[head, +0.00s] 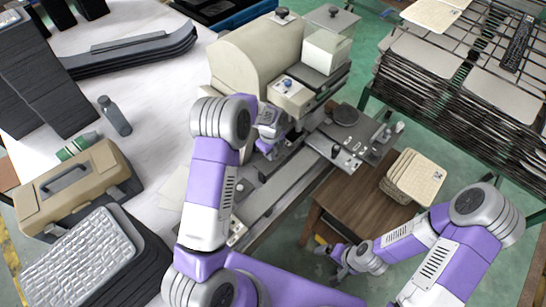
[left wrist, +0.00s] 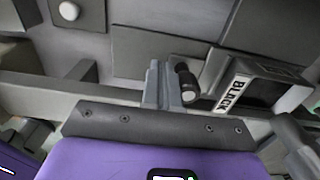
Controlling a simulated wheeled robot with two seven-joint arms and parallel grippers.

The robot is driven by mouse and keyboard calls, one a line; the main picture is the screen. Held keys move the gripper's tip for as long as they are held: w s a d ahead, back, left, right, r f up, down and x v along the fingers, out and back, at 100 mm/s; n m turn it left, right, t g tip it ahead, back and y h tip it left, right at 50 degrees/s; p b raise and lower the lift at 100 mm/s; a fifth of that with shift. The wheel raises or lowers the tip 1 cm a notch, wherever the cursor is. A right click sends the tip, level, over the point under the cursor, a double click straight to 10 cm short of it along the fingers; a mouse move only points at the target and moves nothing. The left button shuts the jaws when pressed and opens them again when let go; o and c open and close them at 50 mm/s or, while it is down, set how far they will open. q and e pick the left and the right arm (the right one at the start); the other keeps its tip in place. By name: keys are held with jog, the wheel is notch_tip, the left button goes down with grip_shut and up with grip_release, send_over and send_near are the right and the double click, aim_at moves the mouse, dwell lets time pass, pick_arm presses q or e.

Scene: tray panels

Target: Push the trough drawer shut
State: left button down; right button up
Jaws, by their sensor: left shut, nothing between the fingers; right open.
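A beige machine (head: 245,60) with a rounded cover stands at the top centre of the head view. My left gripper (head: 270,148) is at its lower front, partly hidden by my own arm. In the left wrist view its narrow fingers (left wrist: 163,85) are shut and empty. Just right of them are a dark round knob (left wrist: 186,82) and a grey open-topped box labelled "BLACK" (left wrist: 236,88), which may be the trough drawer. I cannot tell whether the fingers touch either. In the head view I cannot make out the drawer clearly. My right gripper (head: 338,262) is open and empty, low right of centre.
A wooden stool (head: 350,205) and a stack of cream panels (head: 415,175) stand right of the machine. A wire rack of trays (head: 465,95) fills the upper right. A tan toolbox (head: 75,185), grey bottle (head: 114,115) and keyboard-like panel (head: 80,255) lie on the left table.

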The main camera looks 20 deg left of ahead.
pick_arm(q)
jog(key=shift+w+d, duration=0.15)
jog(key=shift+w, duration=0.25)
jog(key=shift+s, duration=0.15)
jog(key=shift+s+a, duration=0.25)
jog(key=shift+s, duration=0.15)
notch_tip(320, 180, up, 7)
jog(key=p, duration=0.4)
dwell(0.3)
